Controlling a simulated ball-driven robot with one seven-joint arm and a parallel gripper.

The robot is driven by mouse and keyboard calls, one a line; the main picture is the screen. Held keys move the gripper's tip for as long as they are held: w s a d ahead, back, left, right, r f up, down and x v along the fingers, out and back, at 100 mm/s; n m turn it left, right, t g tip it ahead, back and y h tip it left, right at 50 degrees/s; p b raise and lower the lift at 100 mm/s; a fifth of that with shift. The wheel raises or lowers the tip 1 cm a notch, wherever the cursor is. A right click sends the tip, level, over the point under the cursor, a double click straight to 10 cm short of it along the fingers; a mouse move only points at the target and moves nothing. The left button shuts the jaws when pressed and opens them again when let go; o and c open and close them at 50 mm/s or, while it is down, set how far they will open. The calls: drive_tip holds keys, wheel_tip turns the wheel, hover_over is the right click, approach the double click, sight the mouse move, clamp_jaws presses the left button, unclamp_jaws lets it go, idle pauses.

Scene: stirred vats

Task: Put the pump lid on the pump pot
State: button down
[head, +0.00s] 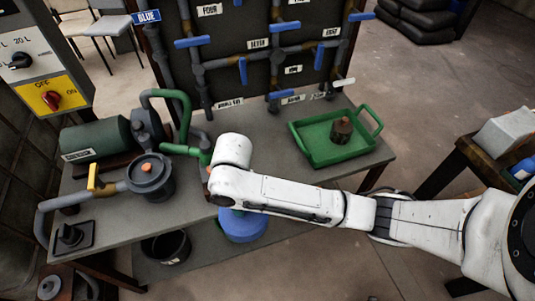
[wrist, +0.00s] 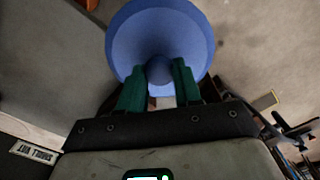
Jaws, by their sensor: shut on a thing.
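My gripper (wrist: 168,72), with green fingers, is shut on the narrow middle of a blue funnel-shaped thing (wrist: 125,35). In the head view this blue thing (head: 243,227) shows below my wrist at the front edge of the bench; my fingers are hidden there. A dark grey pot (head: 152,187) stands on the bench at the left, joined to pipes. Another round grey lid-like thing (head: 50,286) lies at the lower left.
A green tray (head: 309,151) at the bench's right holds a small dark thing with an orange top (head: 341,130). A green motor-like cylinder (head: 93,140) and a yellow handle (head: 96,178) are near the pot. A black bucket (head: 167,246) is below. The bench front (head: 150,222) has bare room.

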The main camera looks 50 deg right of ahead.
sight(235, 224)
drive_tip(key=a+f+m, duration=0.1)
drive_tip(key=f, duration=0.1)
drive_tip(key=a+f+m, duration=0.1)
drive_tip(key=f, duration=0.1)
drive_tip(key=s+a+f+m, duration=0.1)
drive_tip(key=a+f+m, duration=0.1)
drive_tip(key=shift+a+f, duration=0.1)
drive_tip(key=shift+f, duration=0.3)
drive_tip(key=shift+s+a+f, duration=0.35)
drive_tip(key=shift+s+f, duration=0.05)
drive_tip(key=shift+f, duration=0.3)
drive_tip(key=shift+s+a+f, duration=0.1)
drive_tip(key=shift+a, duration=0.05)
drive_tip(key=shift+a, duration=0.25)
